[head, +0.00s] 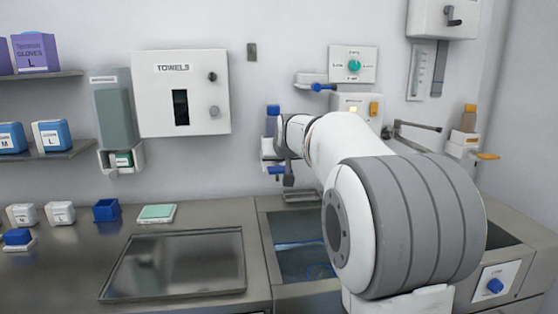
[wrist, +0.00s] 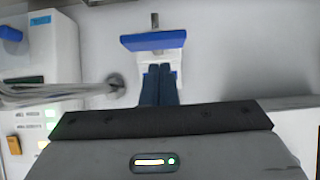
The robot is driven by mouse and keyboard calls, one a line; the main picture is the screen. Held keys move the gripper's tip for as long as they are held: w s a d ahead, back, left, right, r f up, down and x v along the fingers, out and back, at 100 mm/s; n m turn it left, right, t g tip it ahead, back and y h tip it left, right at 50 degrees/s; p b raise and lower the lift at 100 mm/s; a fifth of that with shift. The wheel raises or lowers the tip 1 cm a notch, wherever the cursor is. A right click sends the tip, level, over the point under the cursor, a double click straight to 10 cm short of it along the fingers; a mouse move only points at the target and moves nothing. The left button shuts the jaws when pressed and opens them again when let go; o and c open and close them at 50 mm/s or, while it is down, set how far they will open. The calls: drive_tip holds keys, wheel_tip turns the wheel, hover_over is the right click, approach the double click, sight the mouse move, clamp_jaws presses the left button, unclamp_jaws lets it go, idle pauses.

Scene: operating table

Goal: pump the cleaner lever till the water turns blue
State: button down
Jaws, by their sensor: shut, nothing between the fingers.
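A wall dispenser with a blue bottle (head: 272,118) hangs left of my arm, with a blue lever (head: 276,170) low on it. In the wrist view a wide blue lever (wrist: 155,40) sticks out from a white holder (wrist: 172,57). My gripper (wrist: 160,68) is shut and empty, its dark fingertips just below that lever; I cannot tell if they touch it. In the head view my gripper (head: 288,180) is partly hidden beside the dispenser. The sink (head: 285,262) shows bluish water, partly covered by my arm. Another dispenser with an orange lever (head: 487,156) is at the right.
A faucet arm (head: 418,126) and a white control box (head: 357,105) are close to my arm. The towel box (head: 182,95) is on the wall at the left. A metal tray (head: 175,265) lies on the counter.

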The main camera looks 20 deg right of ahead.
drive_tip(key=s+a+r, duration=0.1)
drive_tip(key=s+r, duration=0.6)
drive_tip(key=r, duration=0.2)
drive_tip(key=shift+p, duration=0.4)
drive_tip(key=shift+s, duration=0.1)
idle(0.9)
drive_tip(key=s+a+f+g+p, duration=0.2)
drive_tip(key=s+f, duration=0.4)
drive_tip(key=s, duration=0.4)
drive_tip(key=s+a+f+n+g+y+p, duration=0.1)
drive_tip(key=s+a+f+g+p, duration=0.2)
drive_tip(key=s+f, duration=0.3)
drive_tip(key=s+a+f+g+p, duration=0.3)
drive_tip(key=s+a+f+p, duration=0.1)
drive_tip(key=s, duration=1)
wheel_tip(320, 180, down, 2)
drive_tip(key=shift+s+n+y+p, duration=0.35)
drive_tip(key=shift+n+y+p, duration=0.05)
drive_tip(key=shift+p, duration=0.05)
